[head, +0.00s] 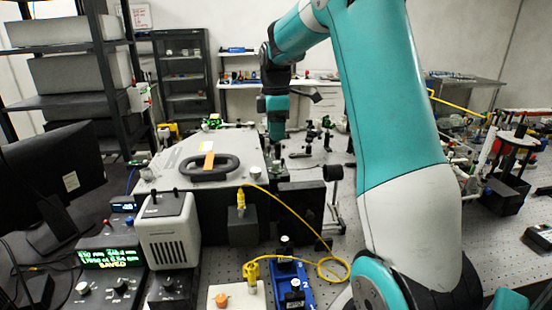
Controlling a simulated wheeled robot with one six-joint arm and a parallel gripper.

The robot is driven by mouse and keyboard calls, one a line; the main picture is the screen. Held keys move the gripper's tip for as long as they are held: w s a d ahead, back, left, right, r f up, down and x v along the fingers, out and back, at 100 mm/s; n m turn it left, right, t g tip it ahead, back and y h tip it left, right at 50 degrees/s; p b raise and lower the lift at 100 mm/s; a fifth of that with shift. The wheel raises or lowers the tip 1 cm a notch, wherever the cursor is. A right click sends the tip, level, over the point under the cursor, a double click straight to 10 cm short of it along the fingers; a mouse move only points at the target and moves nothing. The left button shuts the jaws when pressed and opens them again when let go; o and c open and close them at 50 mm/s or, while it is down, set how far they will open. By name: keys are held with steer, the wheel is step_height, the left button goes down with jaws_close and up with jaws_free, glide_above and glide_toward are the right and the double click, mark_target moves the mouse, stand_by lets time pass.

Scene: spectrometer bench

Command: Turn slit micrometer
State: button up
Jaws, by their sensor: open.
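A large spectrometer box with a pale grey lid (182,152) stands left of centre in the head view, with a black handle on top. I cannot pick out the slit micrometer for certain. A small light knob (256,173) stands at the lid's front right corner. My gripper (277,136) points down near the box's far right edge, small in the picture. It is open, and I see nothing between its jaws. What lies just behind and under it is hidden or too small to tell.
My arm covers much of the right middle. A white-grey lamp housing (168,230) and a lit display (104,255) stand at front left. Optics posts crowd the perforated bench behind.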

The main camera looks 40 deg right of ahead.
mark_target(276, 162)
step_height(276, 162, down, 9)
steer(key=shift+f+p, duration=0.2)
steer(key=shift+p, duration=0.55)
jaws_close()
